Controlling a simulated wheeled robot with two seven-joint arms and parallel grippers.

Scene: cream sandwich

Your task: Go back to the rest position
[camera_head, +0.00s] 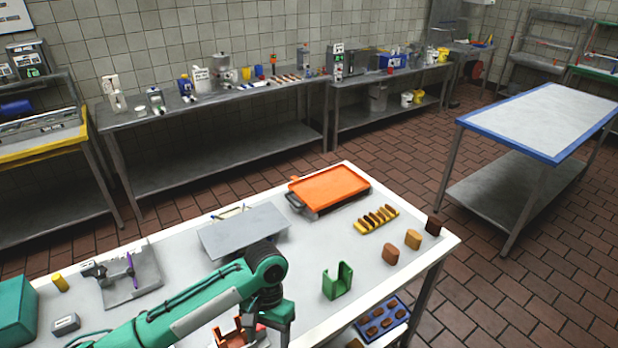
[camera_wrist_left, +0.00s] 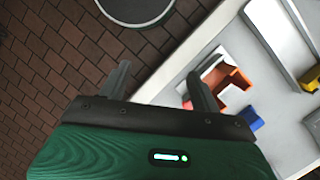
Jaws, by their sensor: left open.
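My left arm reaches in from the lower left of the head view, and its gripper (camera_head: 283,328) hangs over the front part of the white table (camera_head: 330,225). In the left wrist view the left gripper (camera_wrist_left: 161,90) has its two fingers wide apart with nothing between them. One finger is over the brick floor, the other over the table edge beside an orange-red holder (camera_wrist_left: 233,84). The same holder (camera_head: 226,338) is partly hidden behind the arm in the head view. My right gripper is not in view.
A green holder (camera_head: 338,281), several brown and tan blocks (camera_head: 391,254) and an orange tray (camera_head: 330,188) stand on the table's right half. A grey plate (camera_head: 240,228) lies behind the arm. A blue tray (camera_head: 382,322) shows below the table edge. Brick floor (camera_head: 520,285) is free at right.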

